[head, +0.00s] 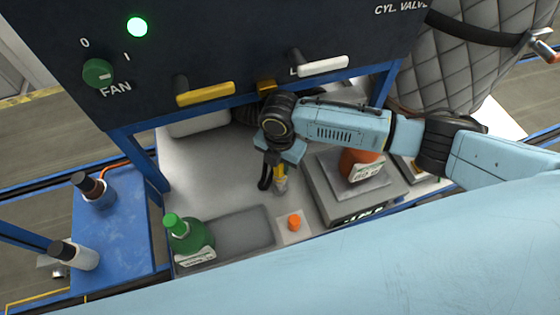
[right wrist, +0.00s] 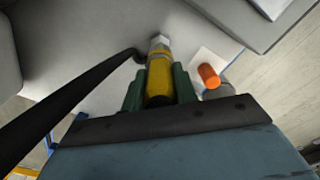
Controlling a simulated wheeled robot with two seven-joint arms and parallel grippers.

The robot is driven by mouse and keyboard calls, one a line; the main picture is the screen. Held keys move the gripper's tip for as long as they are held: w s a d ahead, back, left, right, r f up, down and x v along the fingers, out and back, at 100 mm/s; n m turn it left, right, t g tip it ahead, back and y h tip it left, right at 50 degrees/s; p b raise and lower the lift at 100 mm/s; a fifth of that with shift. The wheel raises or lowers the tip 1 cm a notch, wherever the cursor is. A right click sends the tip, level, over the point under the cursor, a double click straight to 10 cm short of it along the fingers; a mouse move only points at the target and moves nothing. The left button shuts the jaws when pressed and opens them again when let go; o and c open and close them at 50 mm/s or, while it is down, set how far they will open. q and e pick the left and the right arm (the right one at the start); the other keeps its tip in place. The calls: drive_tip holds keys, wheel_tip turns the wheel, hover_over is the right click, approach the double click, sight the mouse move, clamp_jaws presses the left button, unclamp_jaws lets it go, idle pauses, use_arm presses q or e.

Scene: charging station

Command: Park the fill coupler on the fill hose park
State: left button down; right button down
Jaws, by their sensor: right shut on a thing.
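The fill coupler (head: 280,178) is a yellow sleeve with a silver hex tip, and it also shows in the right wrist view (right wrist: 159,75). My right gripper (head: 276,165) is shut around its yellow body and holds it above the grey worktop. The green fingers (right wrist: 158,90) flank the sleeve in the right wrist view. A black hose (right wrist: 75,95) runs beside the coupler. A small yellow-brown fitting (head: 266,87) sits under the panel edge, partly behind my arm; I cannot tell if it is the fill hose park. My left gripper is out of view.
An orange cap (head: 294,222) stands on a pale square plate near the coupler. A green bottle (head: 186,236) stands by a dark grey mat (head: 240,235). A grey scale (head: 322,190) bears an orange container (head: 358,165). The dark panel (head: 220,45) overhangs the back.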

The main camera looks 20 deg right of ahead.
sight(280, 173)
drive_tip(key=shift+f+b, duration=1.4)
drive_tip(key=shift+f, duration=1.05)
drive_tip(key=c, duration=1)
unclamp_jaws()
drive_tip(key=shift+r, duration=0.1)
wheel_tip(280, 173, up, 13)
drive_tip(key=shift+r+p, duration=0.15)
drive_tip(key=shift+p, duration=0.15)
